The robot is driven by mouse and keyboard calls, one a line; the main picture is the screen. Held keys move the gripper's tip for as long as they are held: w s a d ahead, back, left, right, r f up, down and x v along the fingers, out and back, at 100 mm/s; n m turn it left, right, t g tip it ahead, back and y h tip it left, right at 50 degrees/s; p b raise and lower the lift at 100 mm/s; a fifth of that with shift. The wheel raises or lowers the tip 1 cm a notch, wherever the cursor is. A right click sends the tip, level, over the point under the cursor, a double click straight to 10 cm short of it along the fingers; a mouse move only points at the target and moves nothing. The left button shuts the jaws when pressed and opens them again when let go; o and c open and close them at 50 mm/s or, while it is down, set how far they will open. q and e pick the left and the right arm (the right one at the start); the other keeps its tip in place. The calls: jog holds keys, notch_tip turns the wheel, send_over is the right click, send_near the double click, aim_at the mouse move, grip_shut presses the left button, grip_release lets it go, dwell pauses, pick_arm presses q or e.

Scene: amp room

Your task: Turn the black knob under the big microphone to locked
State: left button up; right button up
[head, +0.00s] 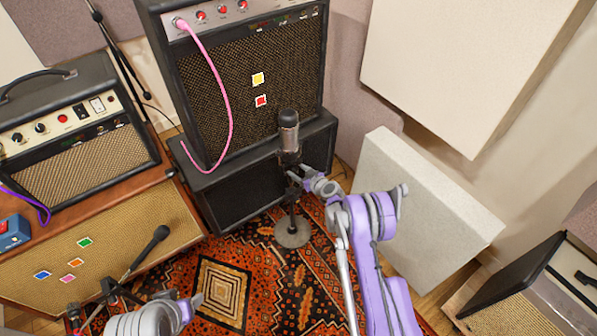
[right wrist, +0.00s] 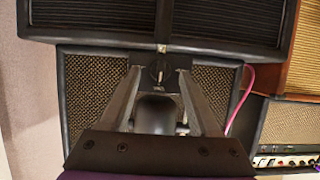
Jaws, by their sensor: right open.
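The big microphone (head: 289,130) stands upright on a slim stand with a round base (head: 292,231), in front of the stacked amplifier. In the right wrist view the microphone's dark body (right wrist: 155,113) lies between my gripper fingers. The black knob (right wrist: 159,72) with a pale mark shows just beyond it, between the fingertips. I cannot make out the knob's setting. My right gripper (head: 297,178) is open at the stand just below the microphone; in the right wrist view its fingers (right wrist: 159,76) straddle the knob with gaps. My left gripper (head: 194,302) is low in the head view, its jaws unclear.
A tall amplifier (head: 222,85) with a pink cable (head: 214,60) stands on a black cabinet (head: 240,190) behind the microphone. A smaller microphone (head: 150,250) is at left near the brown cabinet (head: 150,222). A pale panel (head: 425,205) leans at right. Patterned rug (head: 270,290) covers the floor.

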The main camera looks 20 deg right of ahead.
grip_shut()
dwell(0.3)
pick_arm(q)
jog(key=shift+f, duration=0.15)
notch_tip(320, 180, down, 18)
jog(key=b, duration=1.6)
jog(key=shift+s+g, duration=0.15)
jog(key=shift+g, duration=0.25)
pick_arm(e)
jog(key=shift+w+d+f+m+t+y, duration=0.1)
jog(key=shift+d+f+m+y, duration=0.15)
jog(key=shift+m+y, duration=1.5)
jog(key=shift+w+d+f+m+t+y, duration=0.1)
jog(key=shift+d+f+m+y, duration=0.4)
jog(key=shift+m, duration=2.3)
jog(key=shift+w+f+m+t+y, duration=0.1)
jog(key=shift+m+y, duration=1.35)
jog(key=shift+m, duration=0.8)
jog(key=shift+r, duration=0.1)
grip_release()
jog(key=shift+s, duration=0.1)
